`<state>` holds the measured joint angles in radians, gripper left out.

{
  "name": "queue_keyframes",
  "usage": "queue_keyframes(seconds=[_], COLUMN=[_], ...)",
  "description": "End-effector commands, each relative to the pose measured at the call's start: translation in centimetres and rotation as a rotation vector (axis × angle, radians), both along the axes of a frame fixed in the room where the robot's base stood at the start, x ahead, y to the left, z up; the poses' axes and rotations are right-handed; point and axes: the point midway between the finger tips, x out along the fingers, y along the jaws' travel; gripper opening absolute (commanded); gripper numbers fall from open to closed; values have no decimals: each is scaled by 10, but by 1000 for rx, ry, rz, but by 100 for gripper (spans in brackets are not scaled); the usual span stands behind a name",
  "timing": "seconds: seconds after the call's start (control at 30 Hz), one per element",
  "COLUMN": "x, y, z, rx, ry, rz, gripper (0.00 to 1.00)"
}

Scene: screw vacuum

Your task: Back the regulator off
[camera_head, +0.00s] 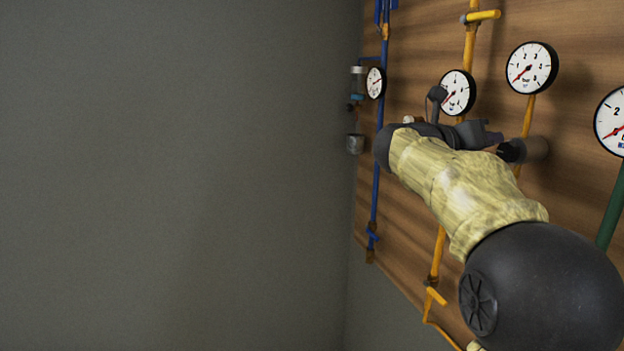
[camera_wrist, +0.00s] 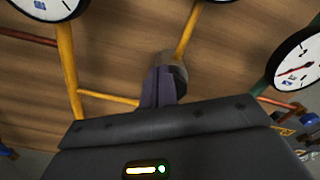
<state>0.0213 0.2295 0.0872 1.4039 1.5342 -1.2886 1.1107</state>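A grey cylinder (camera_head: 536,149), which looks like the regulator body, sticks out from the wooden board on a yellow pipe below a gauge. My gripper (camera_head: 505,148) is right in front of it, and my arm hides part of that area. In the wrist view the grey cylinder (camera_wrist: 175,70) shows behind the dark fingers of my gripper (camera_wrist: 162,86). The fingers look close together and overlap the cylinder's end. I cannot tell whether they touch it or hold a knob.
Round gauges (camera_head: 531,67) (camera_wrist: 297,62) with red needles hang on the wooden board (camera_head: 580,25). Yellow pipes (camera_wrist: 66,70), a blue pipe (camera_head: 376,200) and a green pipe (camera_head: 611,210) run along it. A grey wall (camera_head: 170,170) fills the left, with free room before it.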

Motion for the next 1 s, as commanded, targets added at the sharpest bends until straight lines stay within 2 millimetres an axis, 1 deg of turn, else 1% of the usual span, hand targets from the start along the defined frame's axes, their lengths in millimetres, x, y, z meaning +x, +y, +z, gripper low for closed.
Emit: queue_keyframes(seconds=[0.2, 0.53, 0.67, 1.0], x=[5, 4, 1, -10], y=[2, 4, 13, 45], z=[5, 4, 3, 3], rx=[0, -1, -1, 0], ry=[0, 0, -2, -2], rz=[1, 2, 3, 3], gripper=[0, 0, 0, 0])
